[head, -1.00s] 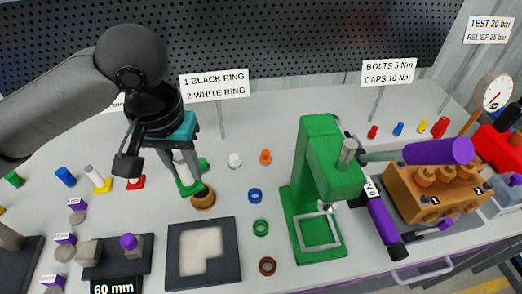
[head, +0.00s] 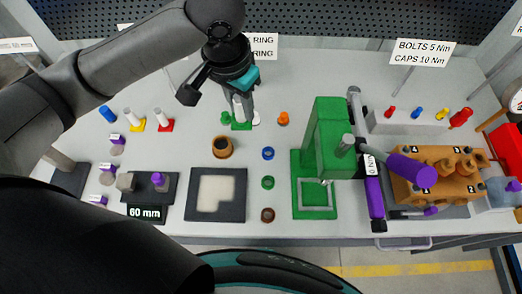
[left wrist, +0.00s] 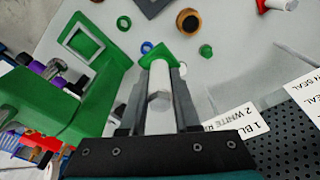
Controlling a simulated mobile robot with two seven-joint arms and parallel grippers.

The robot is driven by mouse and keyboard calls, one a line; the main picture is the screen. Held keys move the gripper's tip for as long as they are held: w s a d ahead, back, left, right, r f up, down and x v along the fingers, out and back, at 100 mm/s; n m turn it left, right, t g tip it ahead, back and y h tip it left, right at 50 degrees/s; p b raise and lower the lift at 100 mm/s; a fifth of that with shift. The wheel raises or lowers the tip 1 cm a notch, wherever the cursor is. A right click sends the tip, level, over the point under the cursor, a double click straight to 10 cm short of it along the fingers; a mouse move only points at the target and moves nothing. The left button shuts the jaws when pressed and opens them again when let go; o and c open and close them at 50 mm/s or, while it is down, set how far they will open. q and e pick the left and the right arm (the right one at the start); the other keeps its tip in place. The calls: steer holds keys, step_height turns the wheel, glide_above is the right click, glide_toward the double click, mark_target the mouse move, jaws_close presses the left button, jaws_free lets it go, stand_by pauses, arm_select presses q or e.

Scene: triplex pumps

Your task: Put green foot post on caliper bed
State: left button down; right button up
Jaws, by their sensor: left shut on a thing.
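My left gripper (head: 243,110) is shut on the green foot post (head: 240,115), a pale post with a green square foot pointing down. In the left wrist view the post (left wrist: 160,85) stands between the fingers, with its green foot beyond the tips. Whether the foot touches the table is unclear. The caliper bed (head: 142,190), a dark bar with a grey block, a purple-topped jaw and a "60 mm" label, lies at the front left, well away from the gripper. My right gripper is not in view.
A brown ring (head: 222,147) and a dark square tray (head: 216,212) lie between the gripper and the front edge. A green press (head: 325,140) stands to the right. Posts with yellow (head: 137,126) and red (head: 166,125) feet stand left.

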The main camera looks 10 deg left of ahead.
arm_select(q)
step_height(320, 180, down, 18)
steer(key=b, duration=0.4)
steer(key=shift+f, duration=0.3)
steer(key=shift+f, duration=0.15)
steer(key=c, duration=0.6)
jaws_free()
steer(key=shift+c, duration=0.2)
